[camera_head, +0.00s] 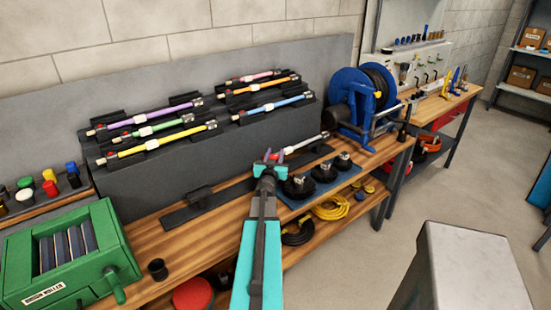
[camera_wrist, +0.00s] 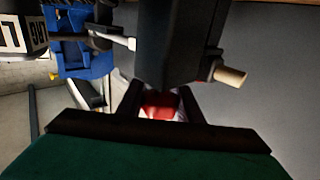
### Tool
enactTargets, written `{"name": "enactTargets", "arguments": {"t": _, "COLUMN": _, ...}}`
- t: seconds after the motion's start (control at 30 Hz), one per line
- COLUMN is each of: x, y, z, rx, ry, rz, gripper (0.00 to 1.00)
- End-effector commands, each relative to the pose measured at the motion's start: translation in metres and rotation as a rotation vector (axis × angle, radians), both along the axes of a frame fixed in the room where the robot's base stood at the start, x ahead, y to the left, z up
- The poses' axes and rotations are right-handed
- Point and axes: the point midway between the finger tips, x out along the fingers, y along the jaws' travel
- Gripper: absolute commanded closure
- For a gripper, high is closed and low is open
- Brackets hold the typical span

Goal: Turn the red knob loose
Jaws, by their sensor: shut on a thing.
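The red knob (camera_wrist: 160,104) shows in the wrist view between the two dark fingers of my gripper (camera_wrist: 160,110), which is shut on it. A dark block (camera_wrist: 170,45) stands just beyond the knob and hides part of the tool. In the head view my gripper (camera_head: 269,162) is over the wooden bench, at the near left end of a pale rod-shaped tool (camera_head: 308,143). That tool lies in a dark holder on the bench. The fingers hide most of the knob there, and its turn angle cannot be told.
A dark stepped rack (camera_head: 170,181) holds several coloured rods behind my arm. A blue mat (camera_head: 310,190) with black round brush heads lies right of my gripper. A blue hose reel (camera_head: 350,100) stands farther right. A green machine (camera_head: 65,255) stands at left.

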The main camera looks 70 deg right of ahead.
Motion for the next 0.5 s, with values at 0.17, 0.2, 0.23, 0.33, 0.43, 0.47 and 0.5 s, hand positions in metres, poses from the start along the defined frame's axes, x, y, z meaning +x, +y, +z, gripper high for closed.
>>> {"name": "enactTargets", "arguments": {"t": 0.17, "x": -0.0014, "y": -0.0003, "z": -0.0019, "rx": -0.004, "ry": -0.002, "rz": 0.013, "gripper": 0.90}}
{"name": "enactTargets", "arguments": {"t": 0.2, "x": -0.0014, "y": -0.0003, "z": -0.0018, "rx": -0.004, "ry": -0.003, "rz": 0.015, "gripper": 0.90}}
{"name": "enactTargets", "arguments": {"t": 0.23, "x": -0.0014, "y": -0.0002, "z": -0.0016, "rx": -0.004, "ry": -0.002, "rz": 0.018, "gripper": 0.90}}
{"name": "enactTargets", "arguments": {"t": 0.33, "x": -0.0012, "y": -0.0001, "z": -0.0004, "rx": -0.003, "ry": -0.001, "rz": 0.023, "gripper": 0.90}}
{"name": "enactTargets", "arguments": {"t": 0.43, "x": -0.0010, "y": -0.0001, "z": 0.0006, "rx": -0.002, "ry": 0.000, "rz": 0.026, "gripper": 0.90}}
{"name": "enactTargets", "arguments": {"t": 0.47, "x": -0.0011, "y": -0.0002, "z": 0.0008, "rx": -0.002, "ry": 0.000, "rz": 0.026, "gripper": 0.90}}
{"name": "enactTargets", "arguments": {"t": 0.5, "x": -0.0010, "y": -0.0002, "z": 0.0010, "rx": -0.001, "ry": 0.000, "rz": 0.027, "gripper": 0.90}}
